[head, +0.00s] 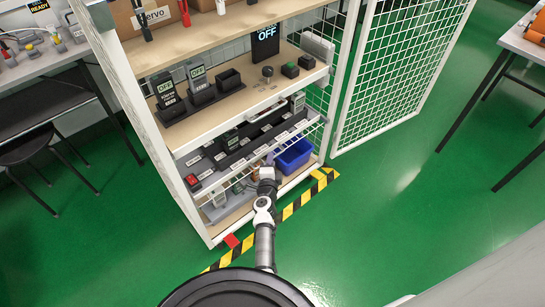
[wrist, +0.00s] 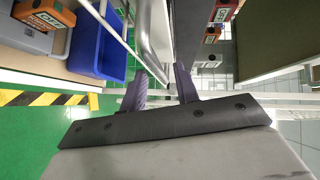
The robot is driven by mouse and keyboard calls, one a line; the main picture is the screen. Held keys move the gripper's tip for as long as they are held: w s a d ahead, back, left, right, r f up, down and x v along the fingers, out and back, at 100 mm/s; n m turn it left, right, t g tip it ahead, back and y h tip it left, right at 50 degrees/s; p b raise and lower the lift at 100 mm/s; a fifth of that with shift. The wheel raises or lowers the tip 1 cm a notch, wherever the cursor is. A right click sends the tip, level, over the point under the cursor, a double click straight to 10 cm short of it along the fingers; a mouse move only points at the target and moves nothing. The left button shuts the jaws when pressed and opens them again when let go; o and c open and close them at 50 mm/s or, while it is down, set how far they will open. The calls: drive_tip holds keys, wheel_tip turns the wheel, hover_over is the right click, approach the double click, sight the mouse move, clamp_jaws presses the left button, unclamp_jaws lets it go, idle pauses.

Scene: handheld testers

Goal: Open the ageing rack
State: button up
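The likely ageing rack (head: 240,157) is a dark tray of testers with labelled slots, on a low level of the white shelving unit in the head view. A white wire-and-bar front (head: 262,150) runs along its front edge. My gripper (head: 266,172) is at the right part of that front, low in the unit. In the wrist view my two purple-grey fingers (wrist: 161,82) are spread apart. A pale curved bar, apparently a handle (wrist: 153,32), reaches down to the gap between them. I cannot tell whether either finger touches it.
A blue bin (head: 294,157) stands on the bottom shelf right beside my gripper; it also shows in the wrist view (wrist: 98,45). The unit's mesh door (head: 400,75) stands swung out to the right. Striped tape (head: 290,209) marks the floor.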

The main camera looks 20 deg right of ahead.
drive_tip(key=shift+w+d, duration=0.15)
drive_tip(key=shift+w, duration=0.1)
clamp_jaws()
idle(0.3)
